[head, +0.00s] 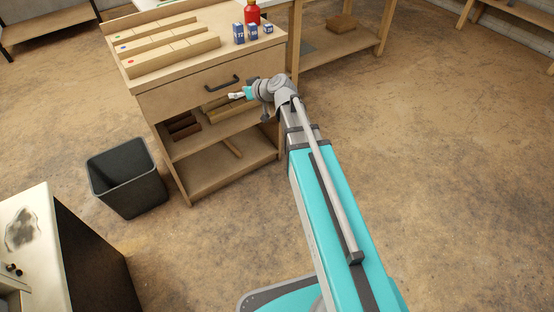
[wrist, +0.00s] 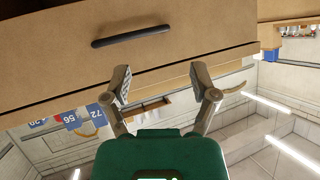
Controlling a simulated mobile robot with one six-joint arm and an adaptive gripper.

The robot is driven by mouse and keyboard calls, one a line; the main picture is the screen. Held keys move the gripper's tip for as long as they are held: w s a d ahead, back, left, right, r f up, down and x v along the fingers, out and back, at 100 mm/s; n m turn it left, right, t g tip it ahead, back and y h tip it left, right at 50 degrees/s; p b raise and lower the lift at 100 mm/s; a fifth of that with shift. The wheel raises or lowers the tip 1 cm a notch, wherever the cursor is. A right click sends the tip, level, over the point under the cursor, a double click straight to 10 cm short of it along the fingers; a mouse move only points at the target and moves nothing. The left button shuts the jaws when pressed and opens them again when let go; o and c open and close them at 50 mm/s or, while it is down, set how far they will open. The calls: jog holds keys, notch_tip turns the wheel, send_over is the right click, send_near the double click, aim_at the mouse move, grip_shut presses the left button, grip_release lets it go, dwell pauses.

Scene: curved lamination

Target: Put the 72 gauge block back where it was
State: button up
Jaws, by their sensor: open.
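The 72 gauge block (head: 238,33) is blue with a white label. It stands on the cabinet top, leftmost of three blue blocks, and it also shows upside down in the wrist view (wrist: 97,115). The middle block (wrist: 71,119) reads 56; the third block (head: 268,29) has a label too small to read surely. My gripper (head: 238,96) is in front of the cabinet's drawer, below the level of the top and apart from the blocks. In the wrist view its fingers (wrist: 160,82) are spread with nothing between them.
The drawer looks shut, with a dark handle (head: 222,83) close to my gripper. Wooden racks (head: 170,46) with coloured dots fill the left of the cabinet top. A red bottle (head: 252,13) stands behind the blocks. A black bin (head: 128,178) is left of the cabinet.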

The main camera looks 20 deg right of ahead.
jog(key=s+d+f+m+g+h, duration=0.3)
jog(key=s+f+g+h, duration=0.1)
jog(key=s, duration=0.7)
jog(key=s+d+f+m+g+h, duration=0.3)
jog(key=s+f+g, duration=0.3)
jog(key=s, duration=0.6)
jog(key=shift+f+h, duration=0.3)
jog(key=shift+h, duration=0.4)
jog(key=shift+d, duration=0.1)
notch_tip(320, 180, up, 28)
jog(key=p, duration=2.7)
jog(key=shift+f, duration=0.25)
